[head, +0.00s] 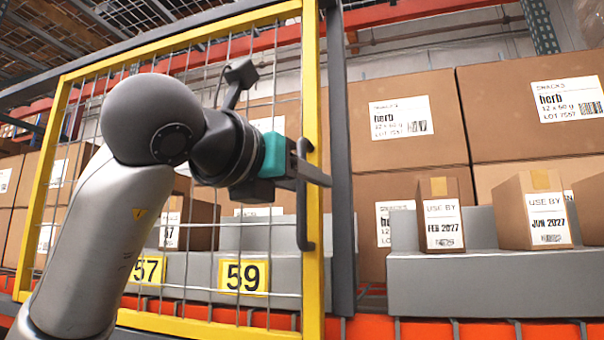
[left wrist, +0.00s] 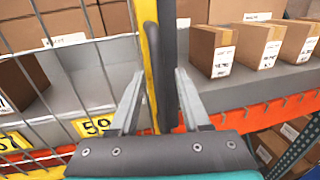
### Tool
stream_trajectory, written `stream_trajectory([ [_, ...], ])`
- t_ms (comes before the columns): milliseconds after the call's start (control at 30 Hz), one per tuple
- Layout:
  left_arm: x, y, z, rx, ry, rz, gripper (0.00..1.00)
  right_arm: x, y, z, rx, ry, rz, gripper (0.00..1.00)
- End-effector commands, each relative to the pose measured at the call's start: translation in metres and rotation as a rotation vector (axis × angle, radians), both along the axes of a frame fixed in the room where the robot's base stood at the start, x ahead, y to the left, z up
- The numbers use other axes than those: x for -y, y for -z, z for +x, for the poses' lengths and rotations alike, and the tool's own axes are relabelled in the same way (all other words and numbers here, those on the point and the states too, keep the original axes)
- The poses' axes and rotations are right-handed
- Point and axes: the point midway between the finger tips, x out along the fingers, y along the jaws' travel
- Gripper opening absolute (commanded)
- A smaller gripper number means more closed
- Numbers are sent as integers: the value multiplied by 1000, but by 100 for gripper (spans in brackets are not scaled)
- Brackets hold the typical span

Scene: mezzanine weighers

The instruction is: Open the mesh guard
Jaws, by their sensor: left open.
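The mesh guard is a wire grid in a yellow frame (head: 312,80). It stands closed against a dark post, on the left and middle of the head view. Its dark upright bar handle (head: 302,225) is on the right-hand yellow stile. My left gripper (head: 318,172) is open at the handle's upper part, with its fingers pointing right. In the left wrist view, the open jaws (left wrist: 158,80) are on either side of the yellow stile (left wrist: 146,20) and handle (left wrist: 152,75). I cannot tell whether a finger touches the handle. My right gripper is in neither view.
The dark post (head: 342,150) stands just right of the guard. Behind the mesh are grey ledges with yellow number plates, 59 (head: 243,276) and 57 (head: 148,270). Small labelled cartons (head: 445,215) stand on an open grey ledge (head: 480,290) to the right. Large boxes (head: 405,120) fill the back.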

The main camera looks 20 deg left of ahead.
Motion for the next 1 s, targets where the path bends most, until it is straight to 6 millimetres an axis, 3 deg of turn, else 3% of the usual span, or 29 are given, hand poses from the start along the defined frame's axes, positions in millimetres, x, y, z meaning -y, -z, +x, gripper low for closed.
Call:
stream_trajectory([
  [200, 0, 0, 0, -1, 0, 0, 47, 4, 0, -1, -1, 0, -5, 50],
  [633, 0, 0, 0, 0, 0, -1, 0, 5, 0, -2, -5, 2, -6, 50],
  [1000, 0, 0, 0, 0, 0, -1, 0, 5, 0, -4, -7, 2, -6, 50],
])
